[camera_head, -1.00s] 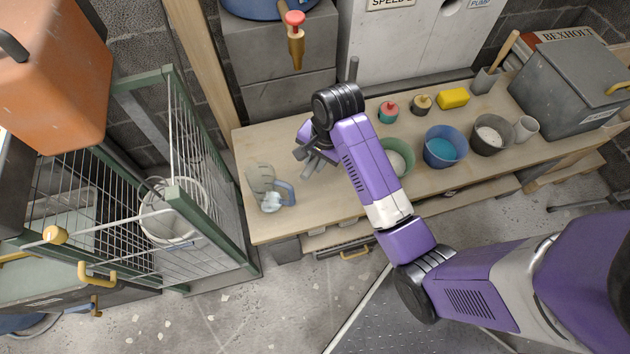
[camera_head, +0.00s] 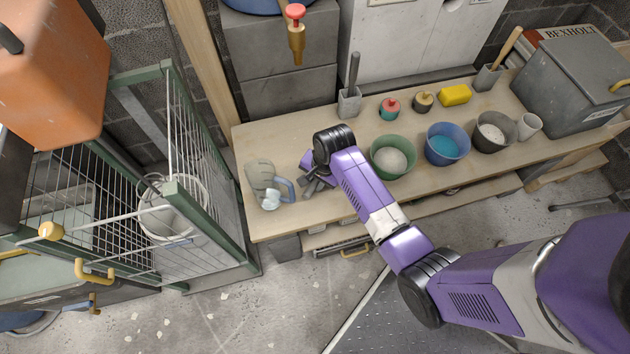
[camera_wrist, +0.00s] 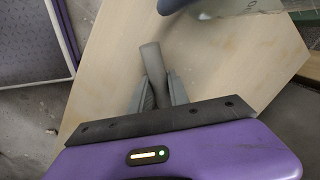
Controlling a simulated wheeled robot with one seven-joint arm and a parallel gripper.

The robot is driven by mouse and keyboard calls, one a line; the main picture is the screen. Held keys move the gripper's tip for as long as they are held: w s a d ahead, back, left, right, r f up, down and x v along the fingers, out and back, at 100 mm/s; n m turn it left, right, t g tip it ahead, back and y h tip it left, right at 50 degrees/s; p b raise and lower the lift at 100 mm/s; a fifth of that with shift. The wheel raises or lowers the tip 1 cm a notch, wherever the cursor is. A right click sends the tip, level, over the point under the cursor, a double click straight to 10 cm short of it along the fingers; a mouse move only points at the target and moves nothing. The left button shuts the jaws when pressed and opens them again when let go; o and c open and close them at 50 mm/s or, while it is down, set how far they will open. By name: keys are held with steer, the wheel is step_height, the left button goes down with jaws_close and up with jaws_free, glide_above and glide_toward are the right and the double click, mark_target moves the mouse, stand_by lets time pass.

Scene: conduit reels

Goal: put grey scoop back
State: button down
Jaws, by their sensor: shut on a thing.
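My gripper (camera_head: 311,186) is low over the left part of the workbench, just right of a grey jug-like thing. In the wrist view my gripper (camera_wrist: 160,92) is shut on a grey rod-like handle, which I take for the grey scoop (camera_wrist: 152,58). The handle stands out beyond the fingers over bare wood. The rest of the scoop is hidden, so I cannot tell its bowl or whether it touches the bench. A grey holder (camera_head: 349,103) with a dark upright handle stands at the bench's back. A second grey holder (camera_head: 486,79) has a wooden handle in it.
The grey jug-like thing (camera_head: 260,175) with a blue handle is close left of my gripper. Right of my arm stand a green bowl (camera_head: 381,168), a blue bowl (camera_head: 437,158) and a dark bowl (camera_head: 487,147). A grey box (camera_head: 565,95) fills the bench's right end.

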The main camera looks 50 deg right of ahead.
steer(key=shift+f, duration=0.1)
steer(key=c, duration=1.2)
jaws_free()
steer(key=shift+c, duration=0.2)
